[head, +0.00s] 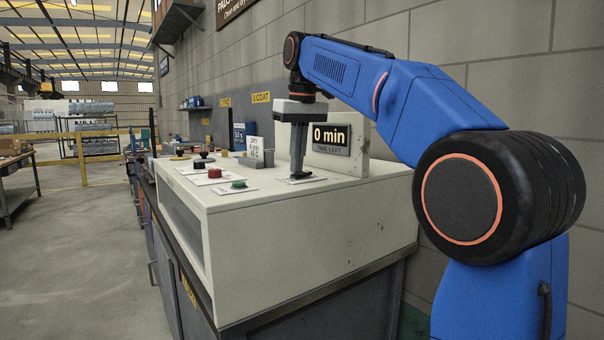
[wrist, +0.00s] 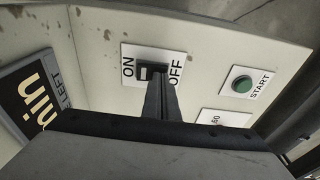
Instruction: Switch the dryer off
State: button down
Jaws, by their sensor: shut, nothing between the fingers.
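The dryer (head: 310,245) is a large off-white cabinet with controls on its top. Its display (head: 331,138) reads "0 min, time left". A small black rocker switch (wrist: 152,70) sits on a white plate (wrist: 127,52) marked ON on the left and OFF on the right in the wrist view. My gripper (head: 300,174) is shut and empty, pointing down at this plate. In the wrist view its fingertips (wrist: 157,78) overlap the switch and hide part of it. I cannot tell whether they touch it or which side is pressed.
A green START button (head: 238,184) and a red button (head: 214,172) sit on the top left of my gripper. Black knobs (head: 201,162) and a dry-setting sign (head: 255,150) stand farther back. A block wall (head: 400,40) runs behind the display.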

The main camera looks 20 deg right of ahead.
notch_tip(320, 180, up, 7)
dwell(0.9)
dwell(0.4)
